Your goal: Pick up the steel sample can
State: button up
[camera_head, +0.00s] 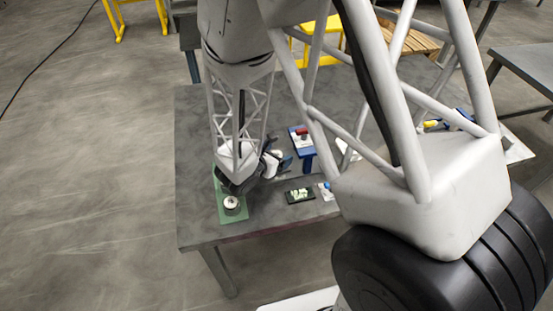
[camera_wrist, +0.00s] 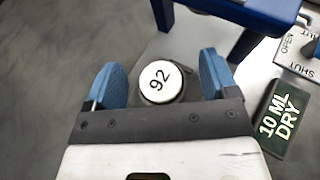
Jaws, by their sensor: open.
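In the wrist view a round can (camera_wrist: 160,82) with a white top marked "92" and a dark grey side stands upright on a grey surface. My gripper (camera_wrist: 161,78) is open, with one blue finger on each side of the can. A gap shows between the can and the right finger; the left finger is closer. In the head view my gripper (camera_head: 275,162) is low over the table, and I cannot make out the "92" can there. Another round metal container (camera_head: 232,204) stands on a green mat (camera_head: 221,183) at the table's left.
A blue stand (camera_wrist: 245,12) is just beyond my fingers. A dark "10 ML DRY" plate (camera_wrist: 283,118) lies to the right, beside an "OPEN/SHUT" plate (camera_wrist: 296,55) with a blue handle. The grey table (camera_head: 205,130) has clear room at its left back.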

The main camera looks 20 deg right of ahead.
jog(key=c, duration=1)
jog(key=shift+c, duration=0.2)
jog(key=shift+r, duration=0.2)
jog(key=shift+r, duration=1.65)
jog(key=s+r, duration=0.1)
jog(key=s, duration=1.5)
jog(key=shift+d+r, duration=0.2)
jog(key=shift+d, duration=0.1)
